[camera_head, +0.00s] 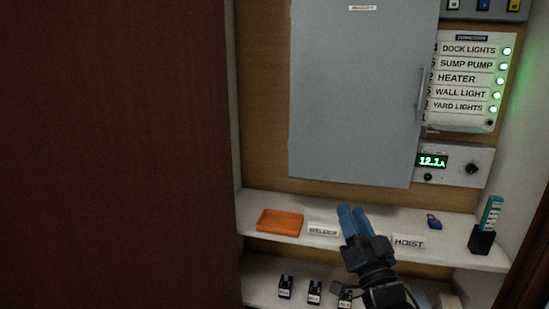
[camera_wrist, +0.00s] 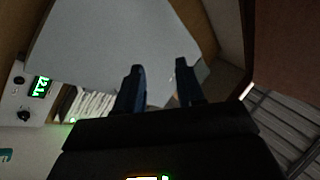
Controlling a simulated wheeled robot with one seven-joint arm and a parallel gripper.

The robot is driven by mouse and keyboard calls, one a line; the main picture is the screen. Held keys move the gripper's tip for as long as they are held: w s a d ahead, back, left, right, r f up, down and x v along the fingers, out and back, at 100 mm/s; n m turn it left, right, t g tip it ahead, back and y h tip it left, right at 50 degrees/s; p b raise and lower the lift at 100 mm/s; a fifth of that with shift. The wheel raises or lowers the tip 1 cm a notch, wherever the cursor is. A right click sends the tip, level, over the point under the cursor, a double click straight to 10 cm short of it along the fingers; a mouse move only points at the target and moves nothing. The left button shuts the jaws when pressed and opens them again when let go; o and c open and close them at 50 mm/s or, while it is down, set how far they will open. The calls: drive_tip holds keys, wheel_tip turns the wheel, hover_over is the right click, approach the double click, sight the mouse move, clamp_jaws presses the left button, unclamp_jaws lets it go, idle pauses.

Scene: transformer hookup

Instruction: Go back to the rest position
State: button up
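My gripper (camera_head: 352,209) is in front of the shelf, below the grey cabinet, in the head view. Its two blue fingers point up. In the wrist view my gripper (camera_wrist: 160,67) shows its fingers apart with nothing between them. The grey cabinet (camera_head: 362,95) has its door shut in the head view. Its grey face (camera_wrist: 110,45) also shows beyond the fingers in the wrist view.
The shelf (camera_head: 265,202) holds an orange block (camera_head: 280,222), label plates reading WELDER (camera_head: 323,229) and HOIST (camera_head: 408,242), a small blue piece (camera_head: 433,221) and a black holder (camera_head: 481,239). A lit label panel and 12.1A meter (camera_head: 433,161) are right. A brown panel (camera_head: 115,150) fills the left.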

drive_tip(key=s+a+f+m+g+h, duration=0.15)
drive_tip(key=s+f, duration=0.25)
drive_tip(key=s, duration=0.6)
drive_tip(key=s+f+g+h, duration=0.15)
drive_tip(key=s+f, duration=0.25)
drive_tip(key=s, duration=0.6)
drive_tip(key=s+a+f+m+g+h, duration=0.1)
drive_tip(key=s+f+h, duration=0.1)
drive_tip(key=s+f, duration=0.5)
drive_tip(key=s+d+r+n+g, duration=0.1)
drive_tip(key=s+d+r+n, duration=0.1)
drive_tip(key=s, duration=0.6)
drive_tip(key=s+d+r+n+g, duration=0.1)
drive_tip(key=s+d+r+n, duration=0.1)
drive_tip(key=s, duration=0.7)
drive_tip(key=s+d+r+n+g, duration=0.2)
drive_tip(key=s+d, duration=0.1)
drive_tip(key=s, duration=0.6)
drive_tip(key=shift+s+d+r+y, duration=0.15)
drive_tip(key=shift+d+r+y, duration=0.15)
drive_tip(key=shift+r, duration=0.1)
drive_tip(key=shift+a, duration=0.15)
